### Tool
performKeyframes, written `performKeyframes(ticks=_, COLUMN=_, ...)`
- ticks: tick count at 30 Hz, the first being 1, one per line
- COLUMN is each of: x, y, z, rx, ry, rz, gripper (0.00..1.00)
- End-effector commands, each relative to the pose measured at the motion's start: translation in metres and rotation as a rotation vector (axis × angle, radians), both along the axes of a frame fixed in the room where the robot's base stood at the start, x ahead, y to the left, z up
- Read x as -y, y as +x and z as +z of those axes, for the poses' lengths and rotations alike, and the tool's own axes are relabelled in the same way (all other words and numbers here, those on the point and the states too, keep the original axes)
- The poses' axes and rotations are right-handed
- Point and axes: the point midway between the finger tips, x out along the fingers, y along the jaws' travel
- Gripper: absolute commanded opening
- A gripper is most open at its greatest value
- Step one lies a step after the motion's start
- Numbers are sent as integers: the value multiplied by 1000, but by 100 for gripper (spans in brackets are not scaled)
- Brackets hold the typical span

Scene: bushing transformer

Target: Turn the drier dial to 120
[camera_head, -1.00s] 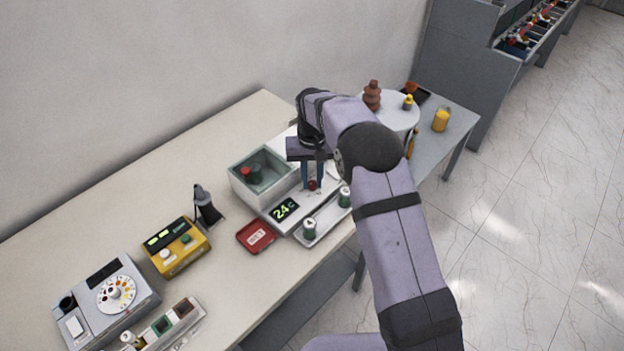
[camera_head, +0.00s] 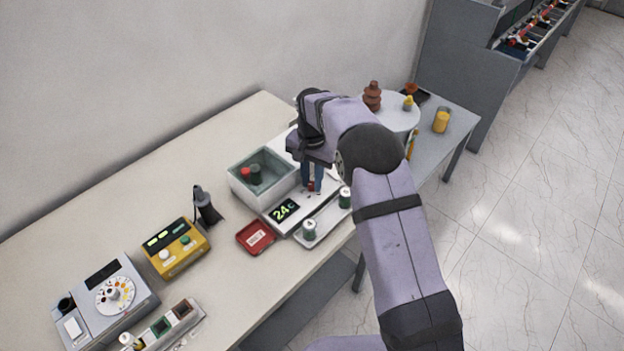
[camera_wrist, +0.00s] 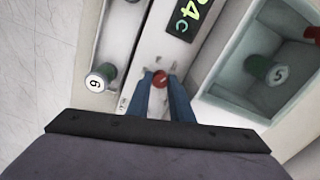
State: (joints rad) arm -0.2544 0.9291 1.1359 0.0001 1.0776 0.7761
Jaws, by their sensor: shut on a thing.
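The drier is a white unit with a dark display (camera_head: 284,210) that reads 24 C in green; the display also shows in the wrist view (camera_wrist: 184,18). A small red dial (camera_wrist: 160,79) sits on its white top panel. My gripper (camera_head: 312,184) points down at the panel, and its blue fingers are shut on the red dial. In the wrist view the two fingers (camera_wrist: 161,84) sit on either side of the dial. Any scale marks around the dial are too small to read.
Beside the display, an open glass-sided box (camera_head: 240,187) holds a red and a green piece. On the other side, a tray (camera_head: 325,228) holds green jars with white numbered tops. A red dish (camera_head: 255,237) and a yellow box (camera_head: 176,247) stand to the left.

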Motion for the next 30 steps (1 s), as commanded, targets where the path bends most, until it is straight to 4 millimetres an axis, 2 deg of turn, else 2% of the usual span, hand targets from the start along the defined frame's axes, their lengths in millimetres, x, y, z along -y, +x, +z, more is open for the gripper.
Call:
performKeyframes(ticks=10, x=0, y=2, z=2, rx=6, ry=1, rz=-3, gripper=0)
performKeyframes(ticks=11, x=0, y=2, z=2, rx=6, ry=1, rz=-3, gripper=22)
performKeyframes(ticks=12, x=0, y=2, z=2, rx=6, ry=1, rz=-2, gripper=28)
performKeyframes(ticks=23, x=0, y=1, z=3, rx=4, ry=0, rz=-2, gripper=28)
performKeyframes(ticks=30, x=0, y=1, z=25, rx=7, ry=2, rz=-2, gripper=28)
